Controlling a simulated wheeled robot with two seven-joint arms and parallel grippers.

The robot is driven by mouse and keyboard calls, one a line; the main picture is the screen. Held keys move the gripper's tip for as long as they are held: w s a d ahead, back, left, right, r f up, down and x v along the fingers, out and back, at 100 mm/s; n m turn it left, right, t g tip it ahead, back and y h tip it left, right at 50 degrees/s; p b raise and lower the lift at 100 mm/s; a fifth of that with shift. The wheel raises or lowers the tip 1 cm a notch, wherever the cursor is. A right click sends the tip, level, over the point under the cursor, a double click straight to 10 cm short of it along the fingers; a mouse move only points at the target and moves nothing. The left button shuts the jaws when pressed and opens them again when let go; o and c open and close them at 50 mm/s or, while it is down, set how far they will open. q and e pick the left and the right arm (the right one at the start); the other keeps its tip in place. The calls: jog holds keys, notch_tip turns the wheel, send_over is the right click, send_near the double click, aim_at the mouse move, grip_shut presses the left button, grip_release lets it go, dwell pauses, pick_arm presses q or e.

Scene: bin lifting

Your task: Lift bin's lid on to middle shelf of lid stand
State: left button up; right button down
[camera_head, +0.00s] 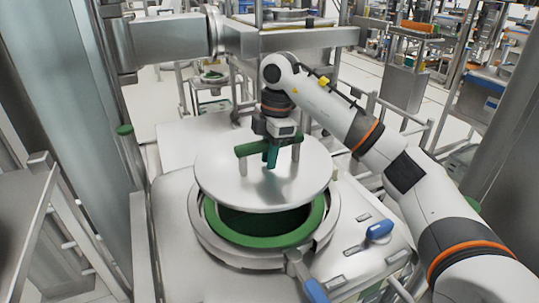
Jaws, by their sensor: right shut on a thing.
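The round metal lid (225,178) shows in the head view above the bin's opening. It hangs a little above the bin's green-lined rim (302,222), and the dark inside shows in the gap at the front. The lid has a green bar handle (250,149) on metal posts. My right gripper (271,158) points down and is shut on this handle near its middle. The fingertips partly merge with the green handle. My left gripper is not in view. I cannot tell with certainty which structure is the lid stand.
A blue-handled clamp (312,290) sits at the bin's front edge, and another blue handle (379,229) lies on the metal top at right. A steel column and beam (290,39) stand behind. A metal frame (40,205) stands at left.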

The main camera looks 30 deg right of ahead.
jog(key=shift+r+p, duration=2.8)
jog(key=shift+r, duration=1.05)
jog(key=shift+f, duration=0.1)
